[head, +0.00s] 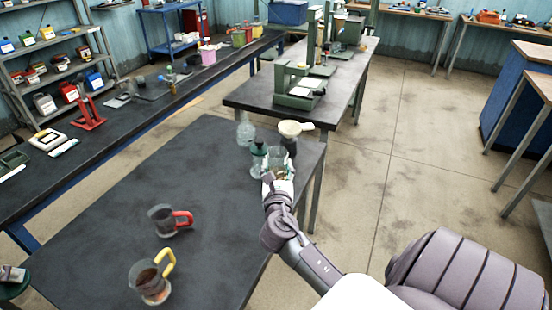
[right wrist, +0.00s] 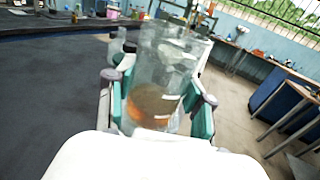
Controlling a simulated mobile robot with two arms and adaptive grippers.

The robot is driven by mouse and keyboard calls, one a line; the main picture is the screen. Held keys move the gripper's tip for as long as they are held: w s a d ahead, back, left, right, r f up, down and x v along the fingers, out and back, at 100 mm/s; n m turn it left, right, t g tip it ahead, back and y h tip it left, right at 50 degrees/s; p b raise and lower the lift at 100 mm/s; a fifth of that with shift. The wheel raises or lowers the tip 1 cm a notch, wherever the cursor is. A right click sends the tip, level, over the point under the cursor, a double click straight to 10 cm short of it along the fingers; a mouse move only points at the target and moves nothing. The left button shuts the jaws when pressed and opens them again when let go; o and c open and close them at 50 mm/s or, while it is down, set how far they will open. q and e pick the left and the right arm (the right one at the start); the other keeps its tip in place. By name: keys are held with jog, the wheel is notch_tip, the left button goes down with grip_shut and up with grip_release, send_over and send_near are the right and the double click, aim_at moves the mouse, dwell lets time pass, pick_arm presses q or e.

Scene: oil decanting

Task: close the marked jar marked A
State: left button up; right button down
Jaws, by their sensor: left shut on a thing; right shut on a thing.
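My right gripper (head: 278,180) is at the far end of the near table. In the right wrist view its teal pads (right wrist: 160,105) are shut on a clear glass jar (right wrist: 162,75) with some orange-brown liquid (right wrist: 152,105) low inside. The jar also shows in the head view (head: 279,155), with no lid visible on it. At the lower left edge of the head view, my left gripper (head: 12,274) is partly in view, shut on what looks like a dark green round lid (head: 14,291). No letter A is legible.
Close to the held jar stand a green-topped jar (head: 258,150), a clear glass vessel (head: 245,133) and a dark container with a cream top (head: 290,130). A red-handled mug (head: 161,219) and a yellow-handled mug (head: 145,280) stand nearer. The table's middle (head: 195,165) is clear.

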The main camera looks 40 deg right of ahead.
dwell(0.3)
